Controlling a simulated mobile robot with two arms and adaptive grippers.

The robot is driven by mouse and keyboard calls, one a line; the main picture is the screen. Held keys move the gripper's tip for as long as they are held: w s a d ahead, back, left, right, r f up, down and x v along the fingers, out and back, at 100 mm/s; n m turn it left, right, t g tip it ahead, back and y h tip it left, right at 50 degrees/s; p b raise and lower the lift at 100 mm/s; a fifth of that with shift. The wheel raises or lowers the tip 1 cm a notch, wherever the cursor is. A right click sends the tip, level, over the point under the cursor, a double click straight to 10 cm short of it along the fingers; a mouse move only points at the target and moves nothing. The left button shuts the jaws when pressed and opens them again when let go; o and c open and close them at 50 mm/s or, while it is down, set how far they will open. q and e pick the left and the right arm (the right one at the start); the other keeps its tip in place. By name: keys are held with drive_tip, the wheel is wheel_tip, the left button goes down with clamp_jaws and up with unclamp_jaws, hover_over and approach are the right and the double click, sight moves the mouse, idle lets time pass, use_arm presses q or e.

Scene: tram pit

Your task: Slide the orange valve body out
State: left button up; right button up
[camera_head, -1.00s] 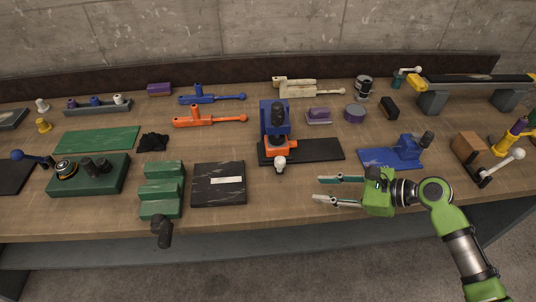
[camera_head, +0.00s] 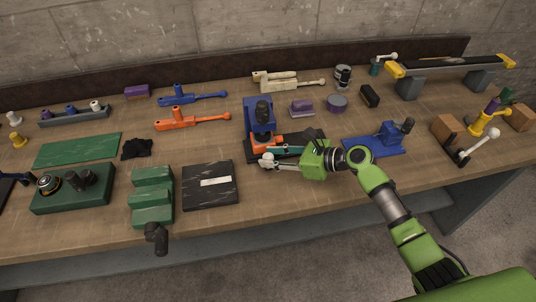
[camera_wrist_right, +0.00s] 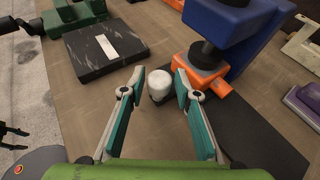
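The orange valve body (camera_head: 256,146) sits low in the blue press (camera_head: 258,118), under its dark spindle, on a black base plate (camera_head: 308,134). A white knob (camera_head: 267,159) sticks out from its front. The orange body also shows in the right wrist view (camera_wrist_right: 208,80), partly hidden by the blue frame. My right gripper (camera_wrist_right: 158,78) is open, with its teal-padded fingers on either side of the white knob (camera_wrist_right: 158,84) and a gap on both sides. In the wrist view, small dark green fingers at the left edge may be my left gripper (camera_wrist_right: 14,136); its opening is unclear.
A black plate with a white label (camera_head: 208,185) and a green stepped block (camera_head: 152,196) lie left of the press. A blue fixture (camera_head: 378,142) stands to the right, close to my right arm. Bare wood lies in front of the press.

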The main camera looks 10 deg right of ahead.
drive_tip(key=shift+w+a+f, duration=0.3)
drive_tip(key=shift+w+a, duration=0.1)
drive_tip(key=shift+a, duration=0.15)
clamp_jaws()
drive_tip(key=d, duration=1.5)
drive_tip(key=shift+w+d, duration=0.2)
drive_tip(key=shift+w, duration=0.05)
unclamp_jaws()
drive_tip(key=shift+d, duration=0.15)
drive_tip(key=shift+s, duration=0.1)
